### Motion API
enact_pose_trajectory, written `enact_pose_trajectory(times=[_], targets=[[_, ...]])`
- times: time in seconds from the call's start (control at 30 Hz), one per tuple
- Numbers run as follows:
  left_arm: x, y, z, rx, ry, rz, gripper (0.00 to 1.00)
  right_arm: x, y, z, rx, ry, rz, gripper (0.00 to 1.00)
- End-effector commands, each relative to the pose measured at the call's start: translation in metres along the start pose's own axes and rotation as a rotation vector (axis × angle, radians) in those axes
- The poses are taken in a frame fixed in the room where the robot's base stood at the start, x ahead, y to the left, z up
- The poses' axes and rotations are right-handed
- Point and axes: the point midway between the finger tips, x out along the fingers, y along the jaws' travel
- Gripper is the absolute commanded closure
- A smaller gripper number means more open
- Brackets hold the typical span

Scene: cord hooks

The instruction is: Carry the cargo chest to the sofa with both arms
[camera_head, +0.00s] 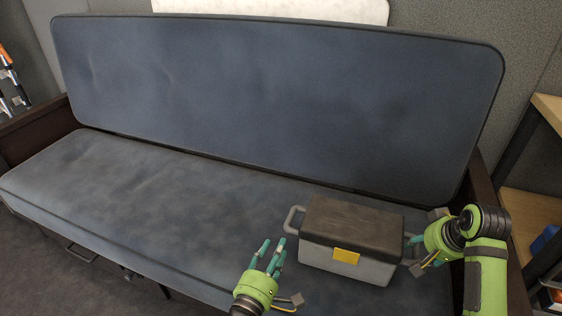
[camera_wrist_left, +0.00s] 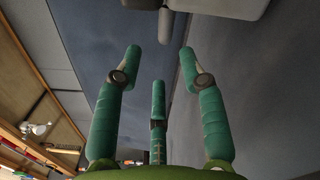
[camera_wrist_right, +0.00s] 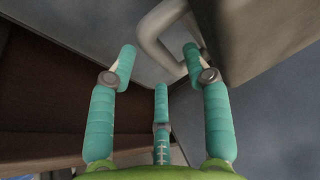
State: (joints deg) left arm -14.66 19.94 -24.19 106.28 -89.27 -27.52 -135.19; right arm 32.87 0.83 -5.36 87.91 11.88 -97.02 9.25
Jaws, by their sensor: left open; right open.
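The cargo chest (camera_head: 352,240) is a grey box with a dark lid, a yellow latch and a handle at each end. It rests upright on the seat of the blue sofa (camera_head: 150,185), toward the right end. My left gripper (camera_head: 270,252) is open and empty, apart from the chest's left handle (camera_head: 292,219). My right gripper (camera_head: 418,241) is open at the chest's right end. In the right wrist view the chest's handle (camera_wrist_right: 158,42) lies just beyond the open fingers (camera_wrist_right: 160,75). The left wrist view shows the open left fingers (camera_wrist_left: 160,70) and part of the chest (camera_wrist_left: 210,8) beyond them.
The sofa's backrest (camera_head: 280,95) rises behind the chest. A wooden shelf unit (camera_head: 530,205) stands close to the right of the sofa. The left and middle seat is clear. Dark floor (camera_head: 60,270) lies in front.

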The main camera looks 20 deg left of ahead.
Motion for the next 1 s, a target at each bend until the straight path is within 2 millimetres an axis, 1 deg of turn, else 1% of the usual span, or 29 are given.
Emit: enact_pose_trajectory(times=[0.03,0.2,0.3,0.4,0.5,0.6,1.0], targets=[[0.000,0.000,0.000,0.000,0.000,0.000,0.59,-0.013,0.000,-0.002,0.000,0.007,0.000,0.50],[0.001,0.000,0.000,0.000,0.000,0.000,0.59,-0.050,0.001,-0.001,-0.001,0.006,0.001,0.50],[0.001,0.000,0.000,0.000,0.000,0.000,0.59,-0.068,0.000,-0.001,0.000,0.006,0.001,0.50],[0.001,0.000,0.000,0.000,0.000,0.000,0.59,-0.081,0.001,-0.001,0.000,0.003,0.001,0.50],[0.001,0.000,0.000,0.000,0.000,0.000,0.59,-0.089,0.000,0.000,0.000,0.002,0.000,0.50],[0.001,0.000,0.000,0.000,0.000,0.000,0.59,-0.093,0.000,0.000,0.000,0.001,0.000,0.50],[0.001,0.000,0.000,0.000,0.000,0.000,0.59,-0.093,0.000,0.000,0.000,0.001,0.001,0.50]])
